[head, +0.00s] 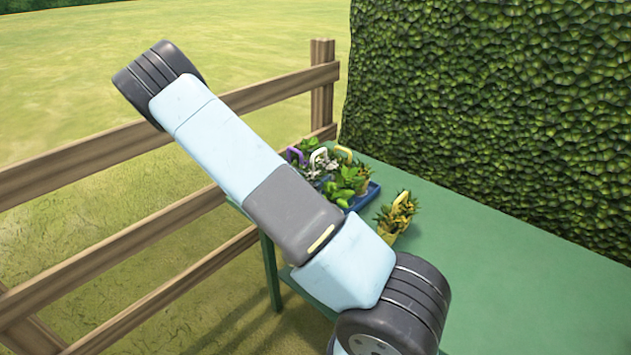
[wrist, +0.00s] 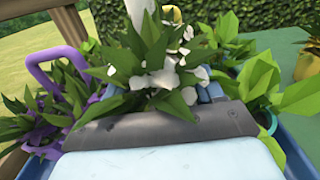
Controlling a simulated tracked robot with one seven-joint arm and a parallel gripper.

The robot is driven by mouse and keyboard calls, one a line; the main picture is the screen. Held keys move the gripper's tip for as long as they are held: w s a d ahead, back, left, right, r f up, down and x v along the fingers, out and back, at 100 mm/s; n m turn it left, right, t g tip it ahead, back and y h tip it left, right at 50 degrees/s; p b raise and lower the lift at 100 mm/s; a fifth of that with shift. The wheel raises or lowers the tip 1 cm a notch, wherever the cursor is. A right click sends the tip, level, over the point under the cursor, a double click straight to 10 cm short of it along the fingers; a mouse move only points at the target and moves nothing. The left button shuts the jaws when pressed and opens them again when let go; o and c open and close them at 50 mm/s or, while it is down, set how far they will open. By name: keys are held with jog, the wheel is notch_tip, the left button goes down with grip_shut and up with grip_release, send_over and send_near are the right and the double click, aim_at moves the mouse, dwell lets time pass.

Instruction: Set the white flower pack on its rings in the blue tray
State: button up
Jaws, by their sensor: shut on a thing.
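The white flower pack (wrist: 165,75), with green leaves, white petals and an upright white handle (wrist: 140,12), is straight ahead in the wrist view. In the head view its white handle (head: 318,158) stands over the blue tray (head: 368,196). My gripper (wrist: 205,95) is shut on the white flower pack; leaves and petals hide its fingertips and the grip point. The blue tray's rim (wrist: 296,157) shows at the lower right of the wrist view. The rings and the pack's bottom are hidden, so I cannot tell whether it rests on them.
A purple-handled pack (wrist: 62,85) is close on the left, and a leafy green plant (wrist: 262,85) close on the right. A yellow-handled pot (head: 395,220) stands on the green table (head: 490,235) outside the tray. A fence (head: 322,95) and hedge (head: 480,90) stand behind.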

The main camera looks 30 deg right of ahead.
jog(key=shift+s+d+f, duration=0.1)
jog(key=shift+d+f, duration=0.3)
jog(key=shift+f, duration=0.4)
jog(key=shift+f, duration=0.6)
jog(key=o, duration=1.3)
jog(key=shift+c, duration=0.2)
jog(key=shift+r, duration=0.1)
